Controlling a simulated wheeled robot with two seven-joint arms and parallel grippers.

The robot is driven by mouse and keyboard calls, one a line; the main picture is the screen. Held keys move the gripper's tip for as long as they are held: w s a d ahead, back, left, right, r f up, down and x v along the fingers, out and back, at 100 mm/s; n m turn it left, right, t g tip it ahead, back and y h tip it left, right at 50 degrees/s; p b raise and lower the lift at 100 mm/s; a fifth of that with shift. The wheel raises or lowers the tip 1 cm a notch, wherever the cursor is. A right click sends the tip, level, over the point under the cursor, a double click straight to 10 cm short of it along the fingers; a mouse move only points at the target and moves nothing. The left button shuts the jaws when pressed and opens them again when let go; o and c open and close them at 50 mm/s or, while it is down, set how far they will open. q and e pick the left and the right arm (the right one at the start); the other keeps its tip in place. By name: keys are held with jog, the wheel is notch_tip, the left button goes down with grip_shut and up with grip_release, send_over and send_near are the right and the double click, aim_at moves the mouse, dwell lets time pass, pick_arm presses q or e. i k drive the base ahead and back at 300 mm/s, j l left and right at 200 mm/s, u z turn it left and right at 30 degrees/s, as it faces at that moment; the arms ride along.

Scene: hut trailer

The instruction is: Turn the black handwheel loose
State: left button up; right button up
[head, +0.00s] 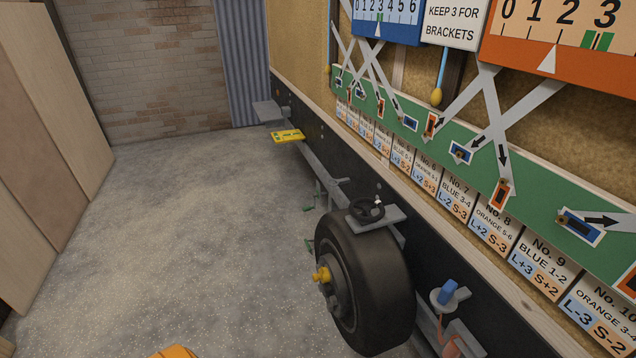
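The black handwheel (358,212) lies roughly flat on a grey bracket plate (390,217), just above the top of a black tyre (385,270). It has a round rim with spokes, and a small pale knob or handle (378,202) stands at its right side. Nothing touches the handwheel from above. Neither of my grippers can be made out in the head view.
A yellow object (287,136) sits farther back along the dark trailer side. A blue-topped grey fitting (446,294) is right of the tyre. A yellow hub part (321,274) sticks out left. An orange piece (175,351) shows at the bottom edge. Floor on the left is clear.

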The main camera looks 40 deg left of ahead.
aim_at(366, 212)
jog(key=u, duration=1.05)
